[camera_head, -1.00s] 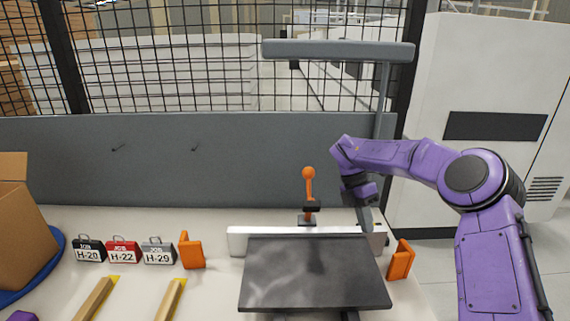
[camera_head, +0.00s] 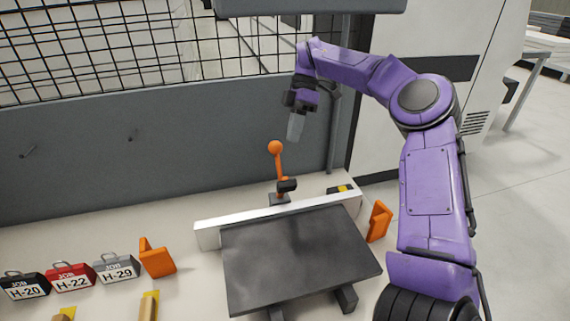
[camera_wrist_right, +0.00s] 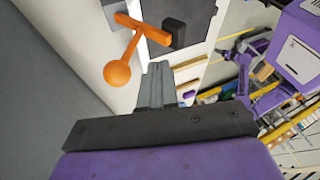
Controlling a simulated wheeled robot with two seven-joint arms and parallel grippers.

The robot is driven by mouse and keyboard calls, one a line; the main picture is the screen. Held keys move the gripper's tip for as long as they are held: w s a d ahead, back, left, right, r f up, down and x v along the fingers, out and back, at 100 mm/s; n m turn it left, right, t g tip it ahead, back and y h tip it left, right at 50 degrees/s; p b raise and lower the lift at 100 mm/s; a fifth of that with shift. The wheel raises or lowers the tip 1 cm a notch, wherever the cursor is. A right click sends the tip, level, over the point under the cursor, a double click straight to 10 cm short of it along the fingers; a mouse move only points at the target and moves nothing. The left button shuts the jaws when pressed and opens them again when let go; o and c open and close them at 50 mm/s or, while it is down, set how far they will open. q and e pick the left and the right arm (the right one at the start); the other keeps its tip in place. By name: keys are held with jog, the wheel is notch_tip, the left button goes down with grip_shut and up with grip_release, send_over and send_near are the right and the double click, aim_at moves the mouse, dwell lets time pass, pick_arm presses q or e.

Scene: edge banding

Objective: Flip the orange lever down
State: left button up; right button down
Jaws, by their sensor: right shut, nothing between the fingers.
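The orange lever (camera_head: 279,162) stands up from a dark clamp base (camera_head: 280,198) behind the white fence, with its round knob at the top. It also shows in the right wrist view (camera_wrist_right: 127,52), with the ball end nearest the camera. My right gripper (camera_head: 295,138) is shut and empty, with its fingertips pointing down. It is beside and slightly above the knob, to its right, and appears apart from it. The shut fingers show in the right wrist view (camera_wrist_right: 158,75), right of the ball. My left gripper is out of view.
A white fence (camera_head: 280,215) runs behind a dark panel (camera_head: 298,258). Orange blocks (camera_head: 157,257) (camera_head: 379,221) stand at either side. Job tags H-20, H-22 and H-29 (camera_head: 116,268) sit at the left. A grey wall (camera_head: 90,150) rises behind the bench.

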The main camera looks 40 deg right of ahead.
jog(key=x, duration=0.3)
jog(key=p+x, duration=0.1)
jog(key=x, duration=0.2)
jog(key=w+x, duration=0.1)
jog(key=x, duration=0.2)
jog(key=shift+f+p, duration=0.2)
jog(key=shift+p, duration=0.15)
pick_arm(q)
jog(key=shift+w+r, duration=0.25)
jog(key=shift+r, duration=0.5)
pick_arm(e)
jog(key=shift+s, duration=0.15)
